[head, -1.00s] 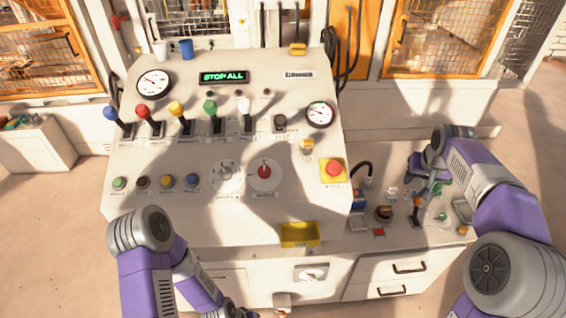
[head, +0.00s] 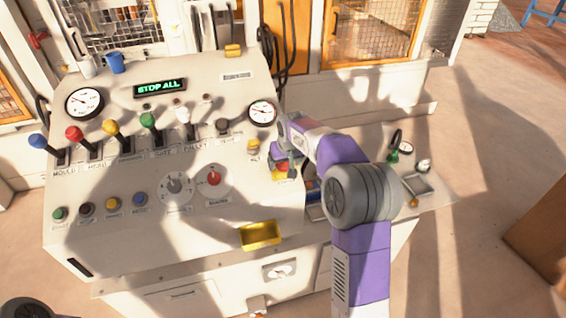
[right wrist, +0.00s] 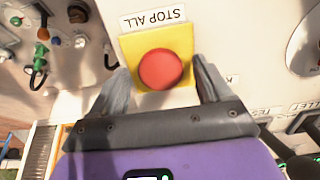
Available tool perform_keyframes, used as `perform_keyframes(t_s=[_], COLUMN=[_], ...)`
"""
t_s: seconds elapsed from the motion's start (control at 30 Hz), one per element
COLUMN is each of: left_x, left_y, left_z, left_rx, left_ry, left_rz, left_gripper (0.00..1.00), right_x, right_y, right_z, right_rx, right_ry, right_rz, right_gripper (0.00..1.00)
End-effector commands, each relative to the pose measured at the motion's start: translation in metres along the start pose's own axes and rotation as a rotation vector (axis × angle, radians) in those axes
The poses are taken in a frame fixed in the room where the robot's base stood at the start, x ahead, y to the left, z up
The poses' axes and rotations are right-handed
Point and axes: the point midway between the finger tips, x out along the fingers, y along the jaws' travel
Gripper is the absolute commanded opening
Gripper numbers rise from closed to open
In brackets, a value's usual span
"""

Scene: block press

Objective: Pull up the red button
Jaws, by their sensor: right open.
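The red button (right wrist: 160,69) is a round mushroom button on a yellow square plate (right wrist: 183,43), with a "STOP ALL" label beside it in the right wrist view. In the head view the red button (head: 283,167) is partly covered by my right gripper (head: 291,160). In the right wrist view my right gripper (right wrist: 160,82) is open, with one finger on each side of the button. I see bare plate between button and fingers, and cannot tell whether they touch. My left gripper is not in view.
A yellow tray (head: 261,234) sits at the console's lower edge.

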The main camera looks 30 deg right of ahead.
Motion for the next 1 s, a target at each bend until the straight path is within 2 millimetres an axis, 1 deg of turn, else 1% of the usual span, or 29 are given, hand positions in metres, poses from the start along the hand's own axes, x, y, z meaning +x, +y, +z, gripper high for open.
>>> perform_keyframes(t_s=[0.1, 0.37, 0.47, 0.5, 0.87, 0.9, 1.0], left_x=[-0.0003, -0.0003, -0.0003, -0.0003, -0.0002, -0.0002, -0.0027], left_y=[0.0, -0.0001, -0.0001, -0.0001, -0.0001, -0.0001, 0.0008], left_z=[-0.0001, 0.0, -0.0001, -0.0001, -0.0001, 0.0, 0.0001], left_rx=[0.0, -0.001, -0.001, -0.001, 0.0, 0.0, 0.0], left_ry=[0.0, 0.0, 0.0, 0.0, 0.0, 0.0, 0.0], left_rz=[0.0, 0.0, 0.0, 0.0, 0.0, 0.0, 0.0], left_gripper=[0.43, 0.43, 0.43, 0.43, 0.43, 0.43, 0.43], right_x=[0.0069, 0.0082, 0.0081, 0.0081, 0.0079, 0.0079, 0.0038], right_y=[0.0, -0.0001, -0.0001, -0.0001, -0.0001, 0.0, -0.0002], right_z=[0.0001, -0.0001, 0.0, 0.0, 0.0, 0.0, -0.001], right_rx=[0.0, 0.0, 0.0, 0.0, 0.0, 0.0, 0.0], right_ry=[-0.001, 0.001, 0.0, 0.0, 0.0, 0.0, 0.001], right_rz=[0.0, -0.001, -0.001, -0.001, -0.001, -0.001, -0.001], right_gripper=[0.78, 0.78, 0.64, 0.58, 0.03, 0.0, 0.0])
